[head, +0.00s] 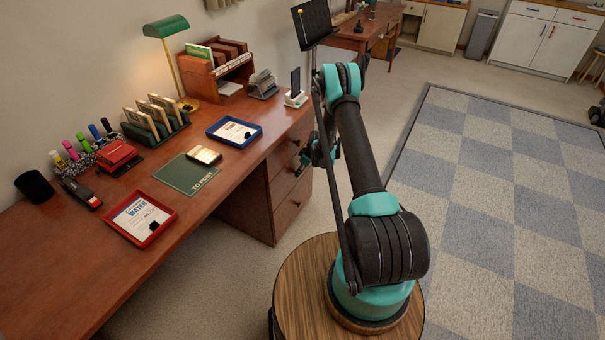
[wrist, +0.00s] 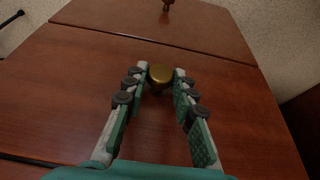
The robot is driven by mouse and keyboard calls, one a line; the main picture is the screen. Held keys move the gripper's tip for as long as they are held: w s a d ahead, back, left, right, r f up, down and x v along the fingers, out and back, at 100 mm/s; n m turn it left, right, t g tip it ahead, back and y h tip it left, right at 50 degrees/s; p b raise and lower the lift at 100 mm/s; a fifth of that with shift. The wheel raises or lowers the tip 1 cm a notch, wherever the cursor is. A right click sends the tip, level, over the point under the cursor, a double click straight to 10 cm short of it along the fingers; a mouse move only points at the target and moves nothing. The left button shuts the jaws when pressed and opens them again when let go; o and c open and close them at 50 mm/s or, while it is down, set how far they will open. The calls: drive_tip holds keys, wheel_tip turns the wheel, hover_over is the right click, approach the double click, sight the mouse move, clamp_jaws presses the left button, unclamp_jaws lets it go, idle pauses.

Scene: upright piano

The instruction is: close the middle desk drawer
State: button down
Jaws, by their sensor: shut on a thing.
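In the head view my gripper (head: 307,158) is at the drawer fronts, around the middle one, mostly hidden by the arm. I cannot tell how far the middle drawer stands out.
A second drawer front with its own knob (wrist: 167,4) shows beyond the held one. The desk top (head: 235,172) carries a red tray (head: 118,232), a blue tray (head: 215,139), a green mat (head: 172,186) and a lamp (head: 166,27). Carpeted floor is open on the right.

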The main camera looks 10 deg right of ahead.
drive_tip(key=c, duration=1.2)
unclamp_jaws()
drive_tip(key=shift+w+a, duration=0.15)
drive_tip(key=shift+a, duration=0.05)
drive_tip(key=v, duration=1.2)
